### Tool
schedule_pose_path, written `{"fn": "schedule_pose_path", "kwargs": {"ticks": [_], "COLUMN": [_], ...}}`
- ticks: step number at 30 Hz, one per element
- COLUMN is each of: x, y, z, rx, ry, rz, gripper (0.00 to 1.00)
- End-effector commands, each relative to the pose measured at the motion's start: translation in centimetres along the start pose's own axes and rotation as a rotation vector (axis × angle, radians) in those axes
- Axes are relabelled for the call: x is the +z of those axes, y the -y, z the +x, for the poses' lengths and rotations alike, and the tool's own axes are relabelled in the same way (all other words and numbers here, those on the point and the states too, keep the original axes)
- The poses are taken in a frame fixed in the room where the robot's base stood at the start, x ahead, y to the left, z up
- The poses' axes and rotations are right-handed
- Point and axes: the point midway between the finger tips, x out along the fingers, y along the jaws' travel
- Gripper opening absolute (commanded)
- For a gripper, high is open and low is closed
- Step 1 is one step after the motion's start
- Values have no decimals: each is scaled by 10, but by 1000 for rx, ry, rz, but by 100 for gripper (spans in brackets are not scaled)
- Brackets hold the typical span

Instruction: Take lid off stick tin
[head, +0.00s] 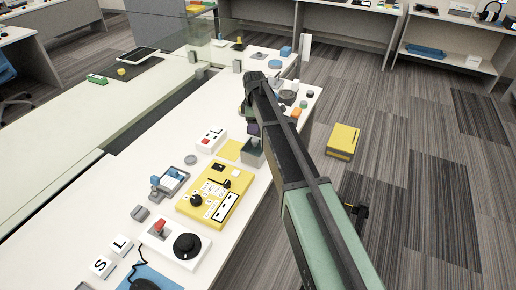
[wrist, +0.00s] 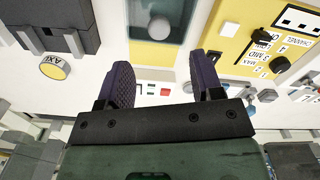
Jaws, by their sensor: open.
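A grey-green box (head: 252,158), which looks like the stick tin, stands by a yellow pad on the white bench, partly behind my arm in the head view. In the wrist view its dark grey-green top (wrist: 140,12) shows at the upper middle, with a round grey knob (wrist: 160,28) on it. This top looks like the lid; its seam with the tin cannot be made out. My gripper (wrist: 163,78) is open and empty, its purple fingers spread. In the head view my gripper (head: 253,129) is just above and beyond the box. The fingers look apart from the knob.
A yellow control panel (head: 216,196) with knobs lies nearer on the bench. A white switch box (head: 212,139) is left of the tin. A round yellow button (wrist: 54,68) shows at the wrist view's left. A yellow box (head: 343,141) sits on the floor right of the bench.

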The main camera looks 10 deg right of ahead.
Motion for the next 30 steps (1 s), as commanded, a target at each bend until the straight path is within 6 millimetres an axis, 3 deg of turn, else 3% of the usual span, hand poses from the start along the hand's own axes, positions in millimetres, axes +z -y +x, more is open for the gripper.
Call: {"fn": "schedule_pose_path", "kwargs": {"ticks": [1, 3, 10, 18, 26, 30], "x": [0, 0, 0, -1, -1, -1], "y": [0, 0, 0, 0, 0, 0], "z": [23, 36, 42, 92, 89, 89], "rx": [0, 0, 0, 0, 0, 0], "ry": [0, 0, 0, 0, 0, 0], "rz": [0, 1, 1, 2, 2, 2], "gripper": [60, 60, 60, 60, 60, 39]}}
